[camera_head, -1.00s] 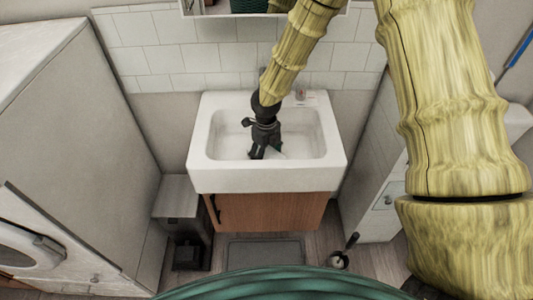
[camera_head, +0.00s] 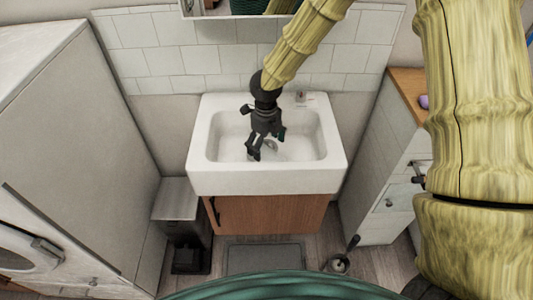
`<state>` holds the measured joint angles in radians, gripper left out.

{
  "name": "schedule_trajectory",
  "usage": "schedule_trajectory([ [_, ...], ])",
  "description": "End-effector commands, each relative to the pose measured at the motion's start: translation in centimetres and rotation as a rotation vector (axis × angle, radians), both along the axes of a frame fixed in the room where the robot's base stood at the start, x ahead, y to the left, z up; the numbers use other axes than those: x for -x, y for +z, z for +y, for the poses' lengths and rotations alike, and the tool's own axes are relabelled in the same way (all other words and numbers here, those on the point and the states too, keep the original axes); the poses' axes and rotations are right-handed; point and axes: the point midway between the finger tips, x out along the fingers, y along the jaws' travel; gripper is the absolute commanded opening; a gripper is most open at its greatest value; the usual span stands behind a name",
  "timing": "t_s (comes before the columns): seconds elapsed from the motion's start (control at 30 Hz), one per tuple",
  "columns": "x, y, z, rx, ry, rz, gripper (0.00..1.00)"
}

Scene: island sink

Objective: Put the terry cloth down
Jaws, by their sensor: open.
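My gripper (camera_head: 258,150) is black and points down over the basin of the white sink (camera_head: 268,180). Its fingers are apart, just above or inside the basin; the exact height is hard to tell. I cannot make out a terry cloth for certain. A small dark teal patch shows just right of the gripper, partly hidden by it, and I cannot tell whether it is cloth. A small greyish shape, perhaps the drain, shows in the basin beside the fingertips.
A wooden cabinet (camera_head: 262,215) is under the sink. A grey bin (camera_head: 181,205) stands at its left, and a toilet brush (camera_head: 340,263) on the floor at its right. A white cabinet with a wooden top (camera_head: 408,95) is at the right. A washing machine (camera_head: 25,250) is at the left.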

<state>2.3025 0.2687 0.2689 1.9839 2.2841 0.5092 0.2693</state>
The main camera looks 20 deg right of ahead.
Motion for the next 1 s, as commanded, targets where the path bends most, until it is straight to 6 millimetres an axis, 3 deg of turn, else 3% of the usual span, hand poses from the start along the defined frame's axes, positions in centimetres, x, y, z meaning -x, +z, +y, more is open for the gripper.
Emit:
schedule_trajectory([
  [0.2,0.0,3.8,0.0,-0.002,-0.001,-0.002,0.88],
  [0.4,0.0,5.8,0.0,-0.001,-0.001,0.000,0.88],
  [1.0,0.0,6.4,0.0,0.000,0.000,0.001,0.88],
])
